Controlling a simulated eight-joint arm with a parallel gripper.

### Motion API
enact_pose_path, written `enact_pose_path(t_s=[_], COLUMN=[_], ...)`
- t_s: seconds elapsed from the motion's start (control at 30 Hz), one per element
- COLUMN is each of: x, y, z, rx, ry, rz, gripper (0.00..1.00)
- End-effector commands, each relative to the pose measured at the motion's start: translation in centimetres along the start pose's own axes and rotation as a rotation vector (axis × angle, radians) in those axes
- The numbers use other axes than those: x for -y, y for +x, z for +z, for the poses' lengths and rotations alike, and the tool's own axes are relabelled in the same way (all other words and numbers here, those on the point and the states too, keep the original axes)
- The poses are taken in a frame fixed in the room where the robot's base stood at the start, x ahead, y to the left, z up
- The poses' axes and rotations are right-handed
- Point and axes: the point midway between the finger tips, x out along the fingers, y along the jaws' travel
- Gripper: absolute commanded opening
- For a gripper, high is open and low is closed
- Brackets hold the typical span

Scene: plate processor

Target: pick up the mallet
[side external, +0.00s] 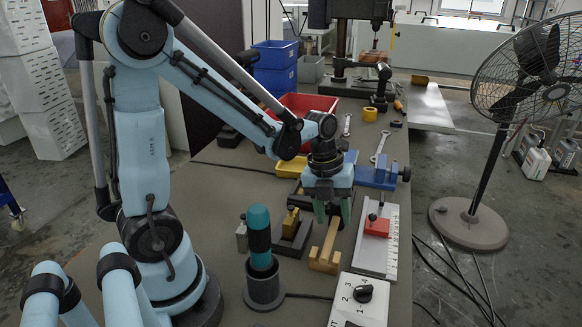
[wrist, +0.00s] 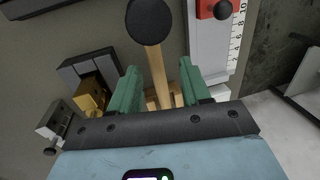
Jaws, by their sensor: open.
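The mallet (wrist: 151,21) shows a round black head and a wooden handle in the wrist view. Its handle runs down between the two green fingers of my gripper (wrist: 158,88), with a gap visible on each side. A wooden block (wrist: 165,101) shows at the handle's lower end. In the side external view my gripper (side external: 333,212) is open, pointing down above the wooden block (side external: 324,263). A slanted wooden piece (side external: 331,240), which looks like the handle, rises from the block toward the fingers. I cannot clearly separate the mallet's head from the gripper there.
A vise with a gold block (side external: 292,222) stands left of the gripper. A teal-gripped tool (side external: 260,236) stands upright in a dark cup. A red block (side external: 377,226) sits on a ruled plate at right. A white switch box (side external: 361,302) is in front; a red bin (side external: 300,104) is behind.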

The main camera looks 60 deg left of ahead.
Motion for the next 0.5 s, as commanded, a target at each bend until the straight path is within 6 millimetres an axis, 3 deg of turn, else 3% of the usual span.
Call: enact_pose_path(t_s=[0.3, 0.5], x=[-0.5, -0.5], y=[3.5, 4.7], z=[0.0, 0.0], rx=[0.000, 0.000], ry=[0.000, -0.001], rz=[0.000, 0.000], gripper=[0.47, 0.47])
